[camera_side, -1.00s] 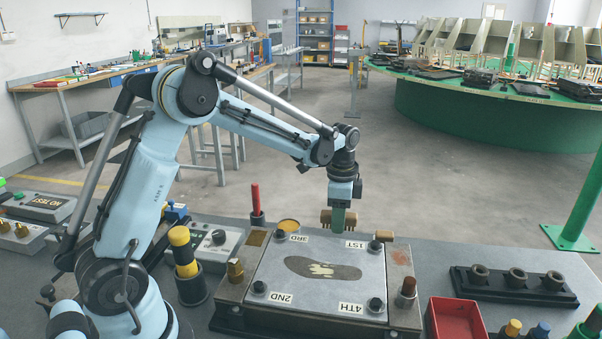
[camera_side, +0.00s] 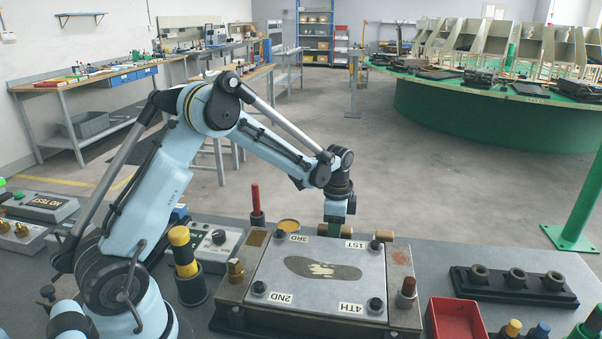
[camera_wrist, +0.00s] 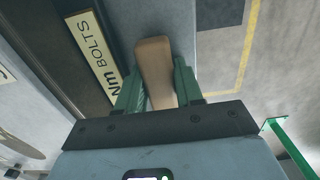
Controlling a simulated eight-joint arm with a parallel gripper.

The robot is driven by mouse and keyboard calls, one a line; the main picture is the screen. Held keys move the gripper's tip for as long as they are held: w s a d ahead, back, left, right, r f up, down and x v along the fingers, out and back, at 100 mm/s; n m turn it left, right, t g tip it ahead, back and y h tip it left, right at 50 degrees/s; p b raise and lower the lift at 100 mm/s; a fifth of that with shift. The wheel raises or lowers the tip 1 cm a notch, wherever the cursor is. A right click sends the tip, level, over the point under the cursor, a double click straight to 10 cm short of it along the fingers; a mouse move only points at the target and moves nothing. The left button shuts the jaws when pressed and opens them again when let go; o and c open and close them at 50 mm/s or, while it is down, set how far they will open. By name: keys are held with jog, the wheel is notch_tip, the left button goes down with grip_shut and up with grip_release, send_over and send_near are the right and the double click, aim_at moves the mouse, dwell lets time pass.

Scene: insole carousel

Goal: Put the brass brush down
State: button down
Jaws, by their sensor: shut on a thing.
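The brass brush (camera_wrist: 154,60) shows in the wrist view as a tan wooden block between the two green fingers of my gripper (camera_wrist: 158,88). My gripper is shut on it. In the side view my gripper (camera_side: 335,228) is low behind the far edge of the metal plate, pointing down. The brush (camera_side: 321,229) shows there as brown ends either side of the fingers. Its underside is hidden behind the plate fixture, so I cannot tell whether it touches the bench.
The plate (camera_side: 320,275), marked 1ST to 4TH, stands in front of my gripper. A red-handled tool (camera_side: 256,205) stands to the left. A red tray (camera_side: 455,318) and a black rack (camera_side: 513,287) are to the right. Bare bench (camera_side: 430,255) lies right of the plate.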

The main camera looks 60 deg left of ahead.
jog(key=shift+f, duration=0.5)
jog(key=c, duration=1)
grip_release()
notch_tip(320, 180, up, 12)
jog(key=s+d+r+n+t, duration=0.35)
jog(key=s+d+r, duration=0.2)
jog(key=s, duration=0.25)
jog(key=shift+s+d+f+n+t, duration=0.5)
jog(key=shift+s+n, duration=0.4)
jog(key=shift+s, duration=0.55)
jog(key=shift+s+d+f+n+t, duration=0.35)
jog(key=shift+s+d+n+t, duration=0.5)
jog(key=shift+s, duration=0.65)
jog(key=shift+s+d+f+n+t, duration=0.45)
jog(key=shift+s+n, duration=0.55)
jog(key=shift+s, duration=0.45)
jog(key=shift+a, duration=0.1)
